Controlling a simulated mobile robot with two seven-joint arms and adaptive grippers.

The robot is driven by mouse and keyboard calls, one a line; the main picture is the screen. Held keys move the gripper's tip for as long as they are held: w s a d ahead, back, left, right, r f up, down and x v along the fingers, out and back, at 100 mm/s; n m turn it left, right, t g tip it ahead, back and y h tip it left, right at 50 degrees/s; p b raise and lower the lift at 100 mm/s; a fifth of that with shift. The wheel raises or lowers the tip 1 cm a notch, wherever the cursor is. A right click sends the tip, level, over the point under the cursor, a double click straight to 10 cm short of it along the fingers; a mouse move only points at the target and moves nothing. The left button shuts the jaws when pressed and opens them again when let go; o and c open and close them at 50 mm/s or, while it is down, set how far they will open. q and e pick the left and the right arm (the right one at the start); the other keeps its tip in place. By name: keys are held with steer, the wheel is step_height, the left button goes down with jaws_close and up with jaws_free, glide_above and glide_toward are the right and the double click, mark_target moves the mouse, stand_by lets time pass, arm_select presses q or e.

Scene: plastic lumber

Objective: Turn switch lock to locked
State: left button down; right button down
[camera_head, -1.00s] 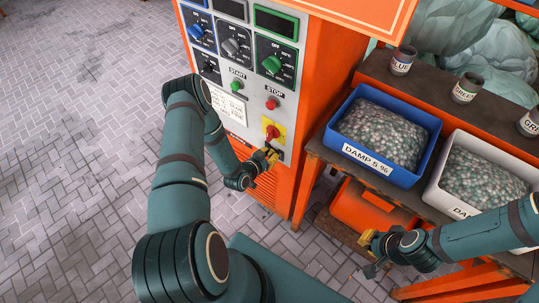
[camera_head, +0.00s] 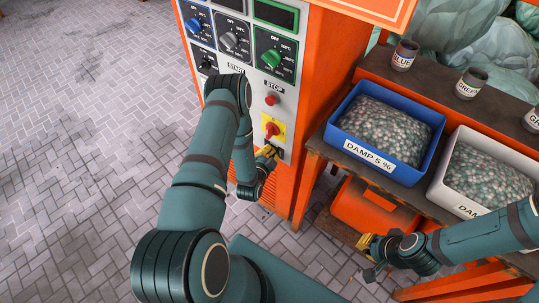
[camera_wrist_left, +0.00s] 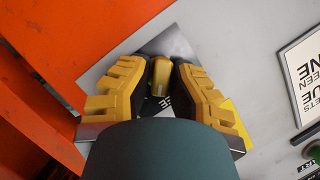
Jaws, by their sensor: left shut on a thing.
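The orange machine's grey panel (camera_head: 285,100) carries a red rotary switch (camera_head: 271,130) on a yellow plate. My left gripper (camera_head: 268,151) is at the panel just below that plate. In the left wrist view, its yellow fingers (camera_wrist_left: 160,85) are shut on a small brass-yellow piece (camera_wrist_left: 160,76), which I take as the switch lock. It stands in front of a grey plate (camera_wrist_left: 170,45) with dark markings. The fingers hide its sides and most of the plate, so its turned position cannot be read. My right gripper (camera_head: 370,247) is by the shelf, away from the panel.
A red stop button (camera_head: 271,99) and several dials are higher on the panel. A blue bin (camera_head: 337,139) and a white bin (camera_head: 438,194) of pellets stand on the bench at right, with labelled cups behind. Paved floor (camera_head: 100,130) at left is clear.

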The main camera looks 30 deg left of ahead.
arm_select(q)
steer(key=m+y+b, duration=0.1)
steer(key=m+t+b, duration=0.1)
steer(key=m, duration=0.1)
steer(key=shift+w+d+f+m+y, duration=0.1)
steer(key=shift+w+m+y, duration=0.05)
steer(key=shift+m+y, duration=0.2)
steer(key=m+t+y+b, duration=0.1)
steer(key=m+b, duration=0.1)
steer(key=m, duration=0.1)
steer(key=shift+m+t+b, duration=0.3)
steer(key=shift+m, duration=0.05)
steer(key=shift+r, duration=0.2)
steer(key=c, duration=1.3)
jaws_free()
steer(key=o, duration=0.3)
steer(key=shift+w+f, duration=0.1)
steer(key=shift+f, duration=0.05)
